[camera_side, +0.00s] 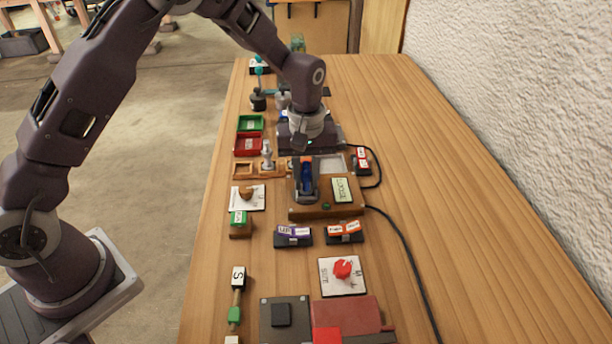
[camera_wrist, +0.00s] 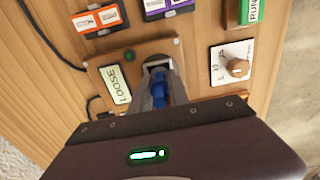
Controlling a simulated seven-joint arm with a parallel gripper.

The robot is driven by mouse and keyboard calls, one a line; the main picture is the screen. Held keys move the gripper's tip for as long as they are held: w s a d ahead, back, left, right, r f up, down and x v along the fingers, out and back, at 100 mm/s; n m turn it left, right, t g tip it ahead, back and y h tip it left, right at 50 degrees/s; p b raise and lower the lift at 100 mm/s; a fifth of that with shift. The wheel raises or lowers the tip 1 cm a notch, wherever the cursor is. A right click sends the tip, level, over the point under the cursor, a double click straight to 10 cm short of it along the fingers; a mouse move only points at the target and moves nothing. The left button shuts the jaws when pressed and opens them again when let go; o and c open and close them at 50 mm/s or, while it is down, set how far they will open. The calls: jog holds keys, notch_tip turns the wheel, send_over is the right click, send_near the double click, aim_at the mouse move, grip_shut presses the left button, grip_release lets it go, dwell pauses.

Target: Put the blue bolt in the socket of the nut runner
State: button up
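The blue bolt (camera_wrist: 159,92) is between the two grey fingers of my gripper (camera_wrist: 160,78), which look shut on it. In the side view the bolt (camera_side: 307,174) shows as a dark blue strip between the fingers of my gripper (camera_side: 306,190). The nut runner appears to be the wooden box (camera_side: 298,212) with a display (camera_side: 341,190). In the wrist view the display (camera_wrist: 115,84) reads LOOSE. The fingertips are over a grey fitting (camera_wrist: 156,62) on that box, probably the socket. The fingers hide its opening, so I cannot tell whether the bolt is inside it.
A knob on a white plate (camera_side: 248,198) and a green-labelled block (camera_side: 240,224) stand left of the box. Two labelled switches (camera_side: 293,236) (camera_side: 345,232) lie in front. Green (camera_side: 250,123) and red (camera_side: 248,146) trays stand behind left. A black cable (camera_side: 405,250) runs along the right.

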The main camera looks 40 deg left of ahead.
jog(key=o, duration=0.4)
jog(key=shift+o, duration=0.2)
notch_tip(320, 180, up, 12)
jog(key=shift+s+r, duration=0.1)
jog(key=shift+r, duration=0.25)
jog(key=s+a+r+m+t, duration=0.3)
jog(key=s+r+m, duration=0.1)
jog(key=s+r, duration=0.95)
jog(key=s+f+m+t, duration=0.1)
jog(key=s+f+m, duration=0.1)
jog(key=s, duration=0.5)
jog(key=s+a+f+m+t, duration=0.1)
jog(key=s+f+m, duration=0.1)
jog(key=s, duration=0.6)
jog(key=shift+a+m+t, duration=0.25)
jog(key=shift+m+t, duration=0.05)
jog(key=shift+m, duration=0.2)
